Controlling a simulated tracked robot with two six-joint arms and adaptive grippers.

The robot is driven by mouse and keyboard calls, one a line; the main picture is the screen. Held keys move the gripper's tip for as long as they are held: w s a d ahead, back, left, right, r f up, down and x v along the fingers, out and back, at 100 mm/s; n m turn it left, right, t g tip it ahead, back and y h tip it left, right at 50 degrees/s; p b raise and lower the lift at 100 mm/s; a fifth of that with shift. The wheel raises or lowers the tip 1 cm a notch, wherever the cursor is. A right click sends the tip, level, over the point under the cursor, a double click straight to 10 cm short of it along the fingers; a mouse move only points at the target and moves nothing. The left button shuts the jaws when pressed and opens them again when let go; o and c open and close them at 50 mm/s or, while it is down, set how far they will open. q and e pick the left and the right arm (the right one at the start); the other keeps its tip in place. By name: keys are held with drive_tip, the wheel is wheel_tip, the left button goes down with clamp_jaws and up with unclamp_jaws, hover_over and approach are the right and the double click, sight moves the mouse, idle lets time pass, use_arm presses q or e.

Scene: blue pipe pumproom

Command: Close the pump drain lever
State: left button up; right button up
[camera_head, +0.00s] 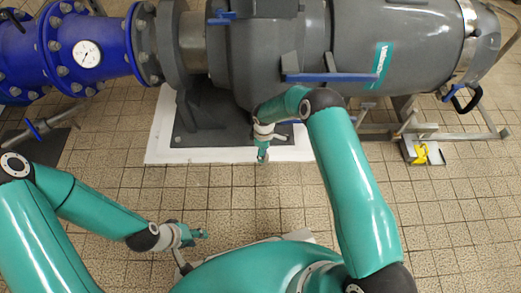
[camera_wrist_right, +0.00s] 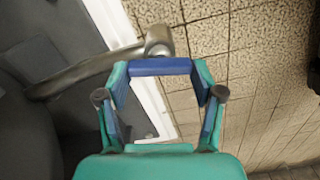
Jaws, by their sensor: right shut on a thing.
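The pump drain lever (camera_wrist_right: 160,67) shows in the right wrist view as a short blue bar between my right fingertips. It sits just below the end of a grey metal drain pipe (camera_wrist_right: 95,70). My right gripper (camera_wrist_right: 160,80) is shut on it, with a finger at each end of the bar. In the head view my right gripper (camera_head: 262,153) is low in front of the grey pump (camera_head: 275,50), and I cannot make out the lever there. My left gripper (camera_head: 201,234) is over the floor at lower left, away from the pump; its fingers are too small to judge.
A blue pipe (camera_head: 110,45) with a round gauge (camera_head: 86,54) joins the pump at left. A white-edged plinth (camera_head: 190,155) lies below the pump. A yellow object (camera_head: 421,153) sits near the floor at right. Tiled floor (camera_head: 440,210) is clear in front.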

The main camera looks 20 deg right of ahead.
drive_tip(key=shift+w+d+r+m, duration=0.15)
drive_tip(key=shift+w+d+m, duration=0.1)
drive_tip(key=shift+d+m, duration=0.25)
idle(0.3)
drive_tip(key=shift+m+b, duration=0.3)
drive_tip(key=shift+b, duration=0.25)
drive_tip(key=shift+m+b, duration=0.65)
drive_tip(key=shift+m, duration=0.35)
drive_tip(key=m+b, duration=0.2)
drive_tip(key=m, duration=0.1)
drive_tip(key=shift+m, duration=0.3)
drive_tip(key=m+b, duration=0.2)
drive_tip(key=m, duration=0.2)
drive_tip(key=shift+m+b, duration=0.8)
drive_tip(key=shift+m, duration=1.2)
drive_tip(key=shift+a, duration=0.1)
